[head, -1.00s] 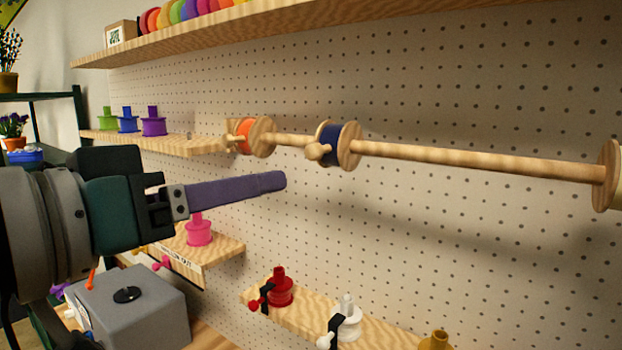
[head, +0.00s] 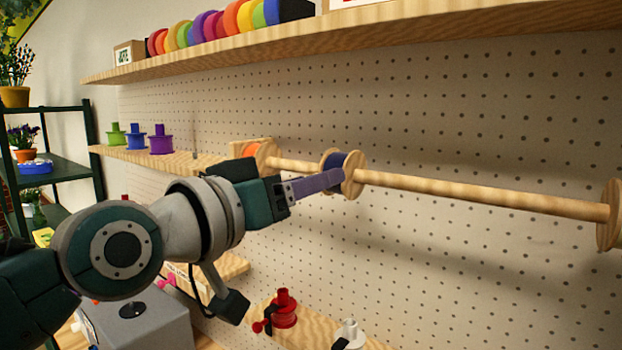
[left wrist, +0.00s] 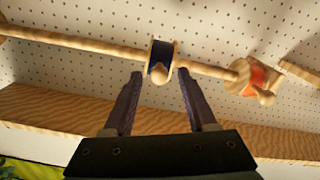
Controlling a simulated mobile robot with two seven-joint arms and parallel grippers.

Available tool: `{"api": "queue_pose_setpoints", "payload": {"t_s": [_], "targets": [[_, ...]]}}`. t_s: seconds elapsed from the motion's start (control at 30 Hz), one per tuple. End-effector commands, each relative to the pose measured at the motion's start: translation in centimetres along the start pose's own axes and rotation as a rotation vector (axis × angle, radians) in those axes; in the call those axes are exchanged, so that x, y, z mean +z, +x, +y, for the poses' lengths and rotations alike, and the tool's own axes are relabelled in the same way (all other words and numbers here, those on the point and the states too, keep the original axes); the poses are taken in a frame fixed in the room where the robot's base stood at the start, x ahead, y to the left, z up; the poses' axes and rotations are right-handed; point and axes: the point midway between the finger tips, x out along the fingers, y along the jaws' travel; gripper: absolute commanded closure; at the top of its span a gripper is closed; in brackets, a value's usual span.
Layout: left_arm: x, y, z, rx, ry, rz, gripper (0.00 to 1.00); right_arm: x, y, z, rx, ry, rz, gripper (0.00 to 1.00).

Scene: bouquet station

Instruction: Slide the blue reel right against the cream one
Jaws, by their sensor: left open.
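The dark blue reel (head: 336,160) sits on a wooden rod between wooden flanges; it also shows in the left wrist view (left wrist: 162,52), with a wooden knob on its near side. At the right edge of the head view is a wooden end flange (head: 607,214); whether a cream reel is there is cut off by the frame. My left gripper (head: 337,179) is open at the blue reel. In the left wrist view its two purple fingers (left wrist: 160,75) point at the reel, one to each side, with gaps visible. My right gripper is not in view.
An orange reel (head: 253,150) is on the rod's left end. The rod (head: 480,190) is bare right of the blue reel. A pegboard is behind it. A shelf (head: 400,45) with coloured rolls is above; red and white spools stand below.

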Motion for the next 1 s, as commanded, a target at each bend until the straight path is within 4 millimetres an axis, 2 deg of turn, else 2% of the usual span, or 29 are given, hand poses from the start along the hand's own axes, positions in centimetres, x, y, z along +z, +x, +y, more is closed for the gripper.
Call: {"api": "queue_pose_setpoints", "payload": {"t_s": [0.23, 0.73, 1.0], "targets": [[0.01, 0.05, 0.02, 0.0, 0.0, 0.0, 0.43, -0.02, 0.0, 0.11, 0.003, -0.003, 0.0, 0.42], [0.02, 0.02, 0.0, 0.0, 0.0, 0.0, 0.99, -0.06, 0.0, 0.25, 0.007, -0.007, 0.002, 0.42], [0.02, 0.02, 0.0, 0.0, 0.0, 0.0, 1.0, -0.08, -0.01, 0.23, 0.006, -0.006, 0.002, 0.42]]}}
